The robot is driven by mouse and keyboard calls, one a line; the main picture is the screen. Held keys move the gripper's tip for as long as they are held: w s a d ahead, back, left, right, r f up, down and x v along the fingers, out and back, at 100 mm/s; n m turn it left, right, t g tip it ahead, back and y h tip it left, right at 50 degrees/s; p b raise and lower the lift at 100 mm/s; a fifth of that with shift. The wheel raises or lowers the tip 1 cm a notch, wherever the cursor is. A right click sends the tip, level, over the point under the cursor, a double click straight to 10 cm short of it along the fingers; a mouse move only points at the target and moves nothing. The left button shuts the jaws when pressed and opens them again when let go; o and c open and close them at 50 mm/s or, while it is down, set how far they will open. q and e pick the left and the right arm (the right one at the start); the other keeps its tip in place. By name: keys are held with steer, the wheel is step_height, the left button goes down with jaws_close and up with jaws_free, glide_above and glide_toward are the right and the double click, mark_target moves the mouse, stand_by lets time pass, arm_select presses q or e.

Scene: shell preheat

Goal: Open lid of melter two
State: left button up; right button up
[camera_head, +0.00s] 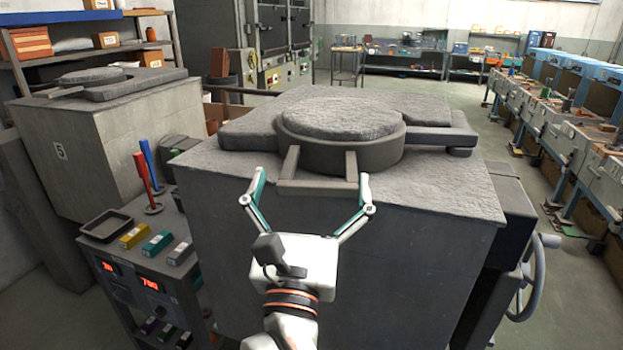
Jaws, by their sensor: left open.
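A large grey block-shaped melter (330,250) stands in front of me, with no number visible on it. Its round rough-topped lid (342,118) sits flat and closed on top. A U-shaped handle (318,187) sticks out from the lid's front toward me. My left gripper (312,176) is open, its two teal-lined fingers spread wide, one on each side of the handle. I cannot tell whether they touch it; the handle is not gripped. My right gripper is not in view.
A second melter (95,140) marked 5 stands at left with its lid on. A cart (140,270) between them carries a black tray (105,226), coloured bars and upright red and blue tools. A handwheel (525,280) is at the right side.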

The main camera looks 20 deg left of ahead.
mark_target(308, 196)
arm_select(q)
steer(key=shift+a, duration=0.2)
steer(key=shift+d, duration=0.1)
steer(key=shift+s+d+f, duration=0.1)
steer(key=shift+s+f, duration=0.2)
steer(key=shift+s, duration=0.15)
steer(key=shift+b+v, duration=0.55)
steer(key=shift+v, duration=3.35)
steer(key=shift+d+r, duration=0.1)
steer(key=shift+r, duration=0.05)
